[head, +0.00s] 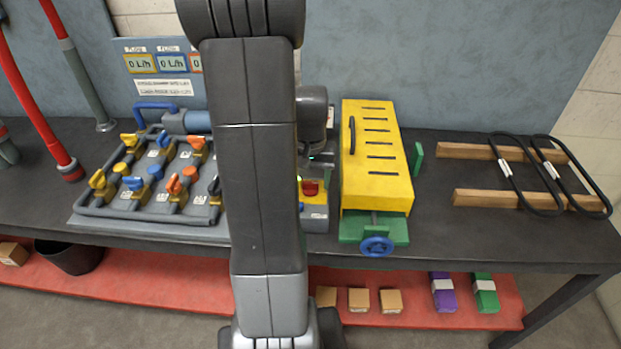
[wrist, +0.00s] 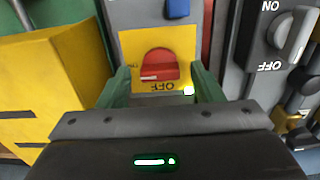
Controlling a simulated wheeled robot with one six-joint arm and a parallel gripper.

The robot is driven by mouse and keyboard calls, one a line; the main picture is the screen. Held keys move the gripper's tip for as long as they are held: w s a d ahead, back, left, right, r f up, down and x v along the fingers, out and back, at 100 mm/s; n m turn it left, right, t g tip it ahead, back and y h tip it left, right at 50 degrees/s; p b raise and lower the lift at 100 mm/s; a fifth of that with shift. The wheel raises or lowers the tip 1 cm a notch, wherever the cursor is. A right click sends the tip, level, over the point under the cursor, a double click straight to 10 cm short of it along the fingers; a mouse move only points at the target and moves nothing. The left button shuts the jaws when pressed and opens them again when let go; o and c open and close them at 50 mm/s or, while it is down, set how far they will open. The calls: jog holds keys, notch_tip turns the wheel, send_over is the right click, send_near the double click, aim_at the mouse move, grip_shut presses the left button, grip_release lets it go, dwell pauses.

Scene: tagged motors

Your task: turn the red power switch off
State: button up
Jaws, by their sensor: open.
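The red power switch (wrist: 160,64) is a rotary knob on a yellow plate (wrist: 128,45), with a pale mark at its lower left. In the head view the red switch (head: 310,188) shows on a grey box beside my arm. My gripper (wrist: 161,72) is open, with one green finger on each side of the knob. Whether the fingers touch it cannot be told. In the head view my arm hides most of the gripper.
A yellow slotted box (head: 376,150) with a blue handwheel stands right of the switch box. A valve board (head: 150,215) with coloured handles is at left. A grey ON/OFF selector (wrist: 285,35) is close at right in the wrist view. Wooden bars (head: 510,199) with black belts lie far right.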

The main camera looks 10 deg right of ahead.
jog(key=c, duration=1)
jog(key=n, duration=0.4)
jog(key=shift+n, duration=0.3)
jog(key=n, duration=0.4)
jog(key=shift+n, duration=0.3)
jog(key=n, duration=0.4)
jog(key=shift+w+n, duration=0.1)
jog(key=shift+n, duration=2.3)
